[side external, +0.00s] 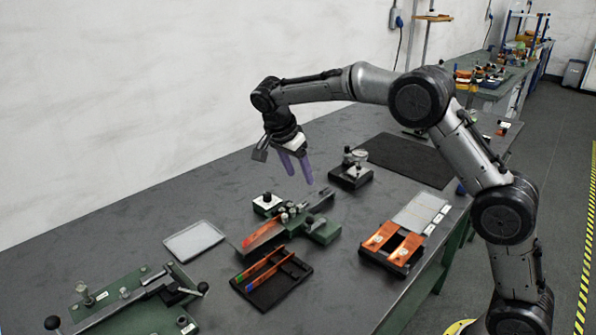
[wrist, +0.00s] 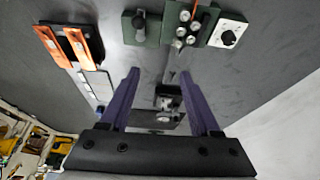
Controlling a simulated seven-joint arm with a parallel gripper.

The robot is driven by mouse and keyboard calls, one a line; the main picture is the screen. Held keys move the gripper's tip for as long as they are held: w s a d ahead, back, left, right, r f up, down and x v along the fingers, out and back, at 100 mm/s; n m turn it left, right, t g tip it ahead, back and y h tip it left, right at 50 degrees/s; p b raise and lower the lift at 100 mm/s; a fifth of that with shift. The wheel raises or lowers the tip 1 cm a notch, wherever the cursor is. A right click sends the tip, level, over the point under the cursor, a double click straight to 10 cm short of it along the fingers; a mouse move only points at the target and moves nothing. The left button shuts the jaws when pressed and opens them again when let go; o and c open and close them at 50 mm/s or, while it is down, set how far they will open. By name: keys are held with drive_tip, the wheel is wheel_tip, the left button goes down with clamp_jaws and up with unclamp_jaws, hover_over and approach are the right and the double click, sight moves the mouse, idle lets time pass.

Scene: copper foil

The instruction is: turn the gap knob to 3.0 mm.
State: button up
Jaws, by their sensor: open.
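The gap knob (side external: 267,198) is a black knob on a white square dial plate, beside a green fixture (side external: 322,232) holding a copper strip. In the wrist view the knob (wrist: 228,38) is at the upper right, next to the rollers of the green fixture (wrist: 207,14). Its pointer and scale are too small to read. My gripper (side external: 295,178) has purple fingers, pointing down, apart and empty. It hangs in the air above and behind the knob, touching nothing. In the wrist view the gripper (wrist: 160,76) shows both fingers spread.
A black block with a round gauge (side external: 350,170) stands close to the right of my gripper. A black tray (side external: 272,284) with colour-ended strips, a rack of copper pieces (side external: 391,246), a pale sheet (side external: 194,241) and a green lever machine (side external: 130,302) lie around. A dark mat (side external: 405,160) is clear.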

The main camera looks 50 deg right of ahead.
wheel_tip(320, 180, up, 3)
drive_tip(key=m+t, duration=0.1)
drive_tip(key=m, duration=3.3)
hover_over(267, 195)
drive_tip(key=s+a, duration=0.4)
drive_tip(key=shift+n, duration=0.8)
drive_tip(key=a+x, duration=0.1)
drive_tip(key=x, duration=0.4)
drive_tip(key=w+x, duration=0.1)
drive_tip(key=x, duration=0.5)
drive_tip(key=w+a+x, duration=0.1)
drive_tip(key=x, duration=0.4)
drive_tip(key=shift+w+a+f, duration=0.15)
drive_tip(key=shift+a+f, duration=0.05)
drive_tip(key=shift+f, duration=0.5)
